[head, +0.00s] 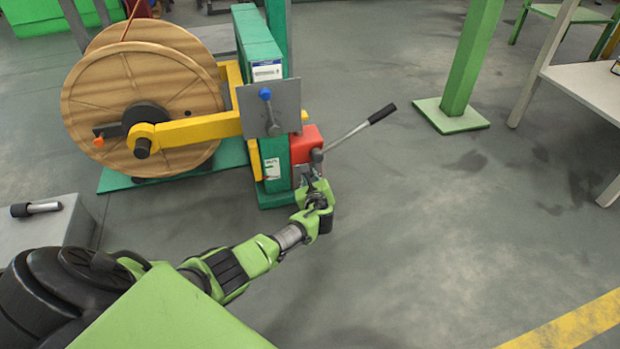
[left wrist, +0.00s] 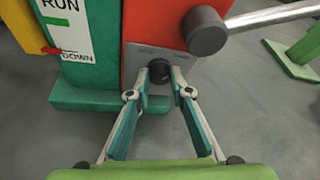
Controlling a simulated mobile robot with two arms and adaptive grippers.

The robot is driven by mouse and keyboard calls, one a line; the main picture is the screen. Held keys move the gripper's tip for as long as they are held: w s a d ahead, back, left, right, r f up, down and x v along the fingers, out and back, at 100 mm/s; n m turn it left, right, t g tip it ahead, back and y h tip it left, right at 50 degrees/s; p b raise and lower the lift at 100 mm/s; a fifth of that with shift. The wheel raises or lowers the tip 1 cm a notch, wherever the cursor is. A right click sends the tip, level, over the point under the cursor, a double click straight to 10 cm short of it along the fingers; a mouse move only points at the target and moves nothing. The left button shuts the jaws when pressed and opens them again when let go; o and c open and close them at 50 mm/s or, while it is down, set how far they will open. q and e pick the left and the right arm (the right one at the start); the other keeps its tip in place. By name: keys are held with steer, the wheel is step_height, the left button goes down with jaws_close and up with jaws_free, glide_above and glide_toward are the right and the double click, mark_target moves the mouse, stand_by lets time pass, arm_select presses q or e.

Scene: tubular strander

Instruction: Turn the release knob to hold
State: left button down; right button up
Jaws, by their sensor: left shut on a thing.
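The release knob (left wrist: 159,69) is a small dark round knob low on the face of the red box (left wrist: 160,30) in the left wrist view. The red box also shows in the head view (head: 305,142), on the green post. My left gripper (left wrist: 160,84) is shut on the knob, with one finger on each side. In the head view my left gripper (head: 314,182) reaches the lower front of the red box and hides the knob. Faint markings lie above the knob, too small to read. My right gripper is not in view.
A long lever (head: 360,129) with a black grip sticks out right of the red box. A large wooden reel (head: 190,75) on a yellow arm (head: 200,130) stands left. A green pillar (head: 470,60) and a table (head: 590,88) stand right. The floor in front is clear.

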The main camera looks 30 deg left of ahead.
arm_select(q)
steer(key=shift+s+a+f+n+t+b, duration=0.15)
steer(key=shift+n+t+b, duration=0.95)
steer(key=shift+n+b, duration=0.9)
steer(key=shift+w+d+f+n+t+b, duration=0.1)
steer(key=shift+f+n+t+b, duration=0.1)
steer(key=shift+n+t+b, duration=1.7)
steer(key=shift+s+a+f+n+t+b, duration=0.15)
steer(key=shift+n+t+b, duration=0.15)
steer(key=shift+n+b, duration=1.8)
steer(key=shift+n+p, duration=0.65)
steer(key=shift+n, duration=0.15)
steer(key=c, duration=1.8)
jaws_free()
steer(key=shift+c, duration=0.2)
steer(key=v, duration=1.2)
